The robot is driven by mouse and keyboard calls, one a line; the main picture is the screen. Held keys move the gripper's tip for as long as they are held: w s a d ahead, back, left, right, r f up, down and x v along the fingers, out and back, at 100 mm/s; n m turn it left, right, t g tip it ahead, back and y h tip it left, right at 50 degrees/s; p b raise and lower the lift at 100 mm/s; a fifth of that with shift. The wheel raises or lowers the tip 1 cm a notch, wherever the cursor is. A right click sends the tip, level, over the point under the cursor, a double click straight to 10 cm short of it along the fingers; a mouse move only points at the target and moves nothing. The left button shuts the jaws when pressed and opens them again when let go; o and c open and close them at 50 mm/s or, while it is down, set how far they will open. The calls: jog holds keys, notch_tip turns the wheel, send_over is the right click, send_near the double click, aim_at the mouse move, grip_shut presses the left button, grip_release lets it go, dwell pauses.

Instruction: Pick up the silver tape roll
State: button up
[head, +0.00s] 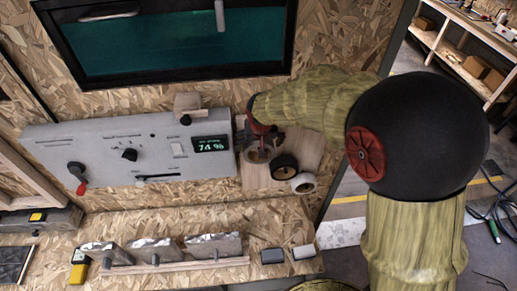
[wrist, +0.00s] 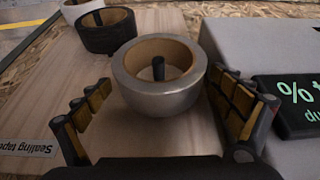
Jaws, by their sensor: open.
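The silver tape roll (wrist: 158,98) sits around a short black peg on a wooden board, in the middle of the wrist view. Its outside is silver and its inside is tan cardboard. My gripper (wrist: 162,88) is open and empty, with one finger to the left of the roll and one to the right, just on the near side. Neither finger clearly touches it. In the head view the silver roll (head: 250,157) is partly hidden below my gripper (head: 262,136), at the right end of the grey panel.
A black tape roll (wrist: 105,38) and a white roll (head: 304,183) stand beside it on the wooden board (wrist: 145,130). A grey box (wrist: 265,40) with a digital display (head: 210,144) is close on the right in the wrist view. An OSB wall rises behind.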

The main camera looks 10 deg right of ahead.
jog(key=shift+c, duration=0.7)
jog(key=c, duration=0.8)
jog(key=shift+w+r, duration=0.1)
jog(key=shift+r, duration=0.65)
jog(key=shift+c, duration=0.4)
jog(key=shift+w+b+v, duration=0.25)
jog(key=shift+b+v, duration=0.3)
jog(key=shift+v, duration=0.55)
jog(key=s+r+b, duration=0.2)
jog(key=s, duration=1.5)
jog(key=shift+s, duration=0.35)
jog(key=shift+s+r, duration=0.1)
jog(key=shift+r, duration=0.05)
